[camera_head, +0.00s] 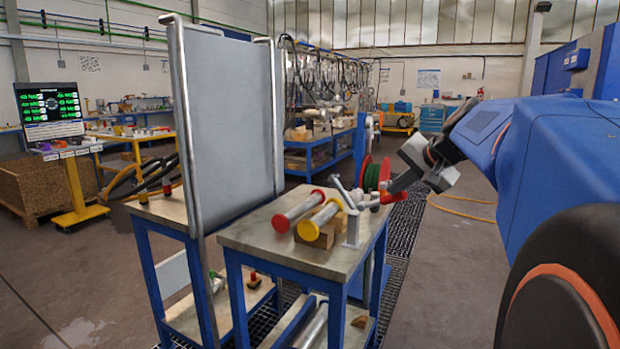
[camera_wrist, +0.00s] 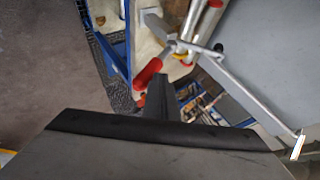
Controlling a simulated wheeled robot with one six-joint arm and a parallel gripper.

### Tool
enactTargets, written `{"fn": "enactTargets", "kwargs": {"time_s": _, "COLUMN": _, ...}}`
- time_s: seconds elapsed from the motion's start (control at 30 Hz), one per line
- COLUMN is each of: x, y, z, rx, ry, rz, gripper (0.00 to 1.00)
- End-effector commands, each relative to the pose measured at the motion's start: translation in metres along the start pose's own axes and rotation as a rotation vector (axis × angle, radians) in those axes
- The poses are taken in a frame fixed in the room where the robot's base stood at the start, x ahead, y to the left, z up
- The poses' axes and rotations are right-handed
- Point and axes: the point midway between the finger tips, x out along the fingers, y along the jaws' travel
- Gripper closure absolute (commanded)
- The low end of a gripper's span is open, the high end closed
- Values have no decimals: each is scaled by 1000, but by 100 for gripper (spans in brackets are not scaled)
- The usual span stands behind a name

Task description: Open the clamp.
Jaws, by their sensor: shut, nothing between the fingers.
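The clamp (camera_head: 353,222) is a grey metal toggle clamp on an upright post at the right end of the workbench. Its red handle (camera_head: 392,197) sticks out to the right, roughly level. In the wrist view the metal clamp arms (camera_wrist: 188,46) show at top centre, with the red handle (camera_wrist: 148,73) to their lower left. My gripper (camera_head: 393,187) is shut and empty, with its fingertips close to the red handle. The dark fingers also show in the wrist view (camera_wrist: 157,82), just below the handle. I cannot tell whether they touch it.
Cylinders with a red flange (camera_head: 281,223) and a yellow flange (camera_head: 307,230) lie on the workbench (camera_head: 260,245) left of the clamp. Green and red discs (camera_head: 371,176) stand behind it. A tall grey panel (camera_head: 230,120) rises at the bench's left. Floor to the right is partly open.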

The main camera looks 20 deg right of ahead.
Motion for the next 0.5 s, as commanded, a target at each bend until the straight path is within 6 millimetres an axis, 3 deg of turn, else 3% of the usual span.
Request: {"fn": "enactTargets", "kwargs": {"time_s": 0.5, "x": 6, "y": 27, "z": 4, "rx": 11, "ry": -1, "rz": -15, "gripper": 100}}
